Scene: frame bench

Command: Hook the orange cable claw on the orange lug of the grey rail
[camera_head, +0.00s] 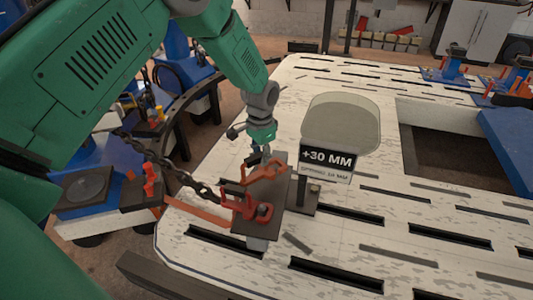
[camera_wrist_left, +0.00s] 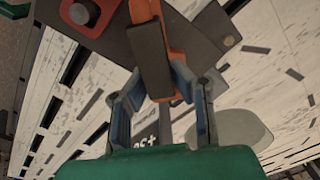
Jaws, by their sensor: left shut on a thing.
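My left gripper (camera_head: 257,157) is at the far end of a dark grey rail or plate (camera_head: 266,188) on the pale bench. It is shut on an orange piece (camera_head: 263,169), which looks like the orange claw. In the left wrist view, my left gripper (camera_wrist_left: 158,88) has its fingers either side of the orange piece (camera_wrist_left: 176,40), with a dark bar (camera_wrist_left: 151,58) in front. A red-orange lug-like piece (camera_head: 263,212) sits on the near part of the plate; a red ring also shows in the wrist view (camera_wrist_left: 80,12). Whether the claw touches a lug is unclear. My right gripper is not in view.
A dark chain (camera_head: 175,171) runs from the left to the plate's red fittings. An orange strap (camera_head: 200,213) lies below it. A "+30 MM" sign (camera_head: 327,160) stands just right of the plate. The slotted bench (camera_head: 350,240) has a rectangular opening (camera_head: 450,160) at right.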

